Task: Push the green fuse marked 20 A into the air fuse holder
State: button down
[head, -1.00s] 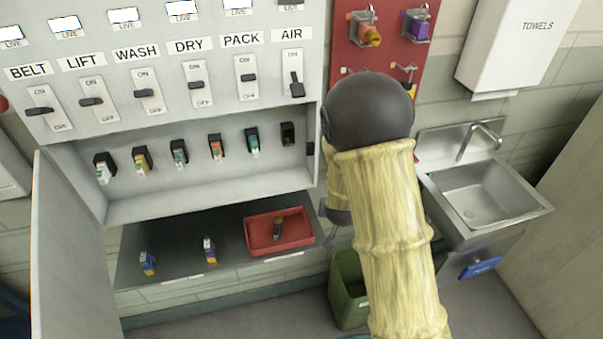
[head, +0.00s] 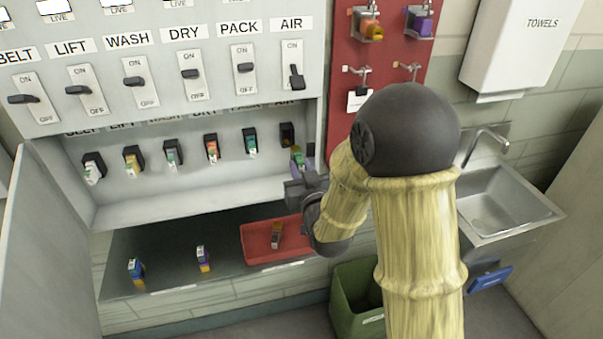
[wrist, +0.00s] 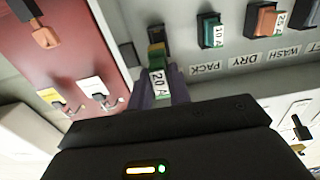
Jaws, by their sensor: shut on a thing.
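My gripper (head: 301,170) is shut on the green fuse marked 20 A (wrist: 159,82); the fuse also shows in the head view (head: 297,154). In the wrist view its label faces the camera and its far end points at the black air fuse holder (wrist: 155,34). In the head view the air fuse holder (head: 287,134) is at the right end of the holder row, and the fuse is just below and right of it. The holder looks empty. I cannot tell whether fuse and holder touch.
Several fuses sit in the other holders, the nearest being the pack fuse (head: 250,144). The cabinet's right wall is close beside my gripper. Below, a red tray (head: 258,253) holds another fuse. The air switch (head: 295,78) is down. A red hook board (head: 385,55) is at right.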

jog(key=shift+f+b, duration=0.1)
jog(key=shift+b, duration=0.4)
jog(key=shift+w, duration=0.2)
jog(key=shift+x, duration=2.65)
jog(key=shift+b, duration=1.1)
jog(key=shift+x, duration=2.1)
jog(key=c, duration=1.2)
grip_release()
jog(key=shift+s, duration=0.15)
jog(key=b, duration=0.8)
send_near(292, 147)
jog(key=shift+s+d+f, duration=0.45)
jog(key=shift+s+f, duration=0.2)
jog(key=shift+s, duration=0.15)
jog(key=shift+s+d+f, duration=0.45)
jog(key=shift+s+f, duration=0.15)
jog(key=shift+s, duration=0.2)
